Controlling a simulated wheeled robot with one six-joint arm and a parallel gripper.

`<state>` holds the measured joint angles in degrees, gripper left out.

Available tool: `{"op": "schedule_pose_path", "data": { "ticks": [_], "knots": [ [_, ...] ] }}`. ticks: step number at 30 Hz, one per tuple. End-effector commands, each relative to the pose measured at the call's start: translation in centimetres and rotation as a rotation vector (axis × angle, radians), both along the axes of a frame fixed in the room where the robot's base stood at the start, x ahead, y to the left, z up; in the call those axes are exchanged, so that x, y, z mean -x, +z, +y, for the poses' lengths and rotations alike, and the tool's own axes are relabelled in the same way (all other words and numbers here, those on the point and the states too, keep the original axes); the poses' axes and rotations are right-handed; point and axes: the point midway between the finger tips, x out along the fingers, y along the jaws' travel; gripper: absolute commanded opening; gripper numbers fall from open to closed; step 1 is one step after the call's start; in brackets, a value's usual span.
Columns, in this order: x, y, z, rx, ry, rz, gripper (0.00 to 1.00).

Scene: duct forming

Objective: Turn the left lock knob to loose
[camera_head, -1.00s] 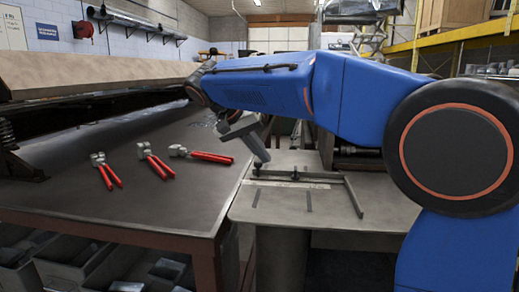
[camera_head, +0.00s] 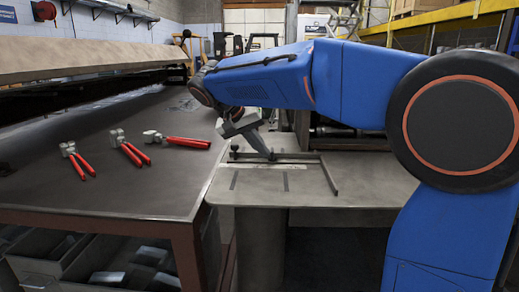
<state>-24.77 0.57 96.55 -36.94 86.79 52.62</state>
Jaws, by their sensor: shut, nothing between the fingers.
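A dark fence (camera_head: 296,156) lies on the pale work table, with an arm running forward at its right end. A small dark upright part that looks like the left lock knob (camera_head: 234,151) stands at the fence's left end. It is too small to tell how it is turned. My gripper (camera_head: 271,156) points down and to the right, with its tip at or just above the fence, right of that knob and apart from it. It is shut and empty. Whether the tip touches the fence cannot be told.
The pale table (camera_head: 375,180) is mostly clear around the fence, with a light strip and dark slots in front. Several red-handled hand tools, such as the rightmost tool (camera_head: 185,142), lie on the dark bench (camera_head: 130,190) at left. A long brake-like machine (camera_head: 90,60) stands behind them.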

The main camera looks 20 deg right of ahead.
Motion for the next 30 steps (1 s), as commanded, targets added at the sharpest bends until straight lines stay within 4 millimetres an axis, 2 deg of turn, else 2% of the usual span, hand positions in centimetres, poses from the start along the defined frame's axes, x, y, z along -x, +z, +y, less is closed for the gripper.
{"op": "schedule_pose_path", "data": {
  "ticks": [30],
  "knots": [
    [0.66,0.05,-0.26,0.000,0.159,0.000,0.00]
  ]
}}
